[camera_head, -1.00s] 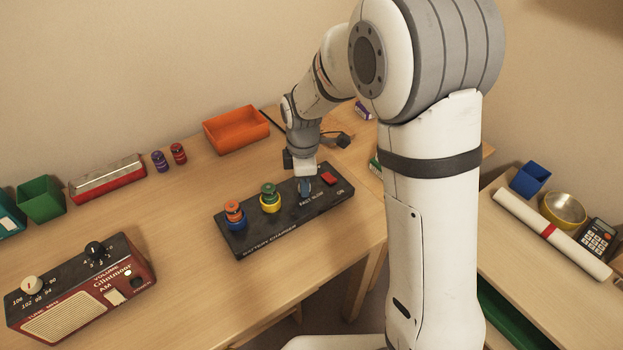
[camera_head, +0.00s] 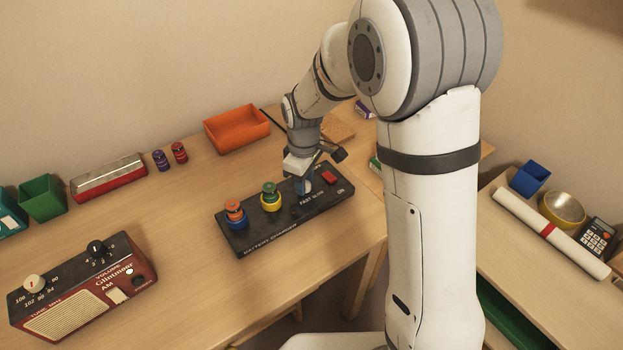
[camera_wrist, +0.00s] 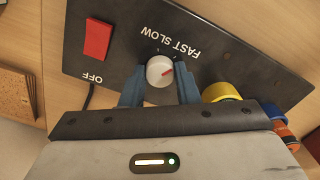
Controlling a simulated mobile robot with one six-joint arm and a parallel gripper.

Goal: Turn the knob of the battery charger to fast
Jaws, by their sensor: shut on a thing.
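The battery charger (camera_head: 270,228) is a long black box on the desk; it also fills much of the wrist view (camera_wrist: 225,68). Its round white knob (camera_wrist: 160,71) has a red pointer mark and sits beside the FAST and SLOW lettering. In the wrist view the mark points to the right, towards the FAST side; its exact setting is hard to read. My gripper (camera_head: 304,186) is over the charger, with its blue fingers on either side of the knob, shut on it. In the head view the gripper hides part of the knob.
The charger carries a red switch (camera_head: 329,178), and an orange-topped battery (camera_head: 234,208) and a green one (camera_head: 269,189) stand in its holders. A red radio (camera_head: 85,290) is at the front left. An orange tray (camera_head: 237,138) stands behind. Bare desk lies left of the charger.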

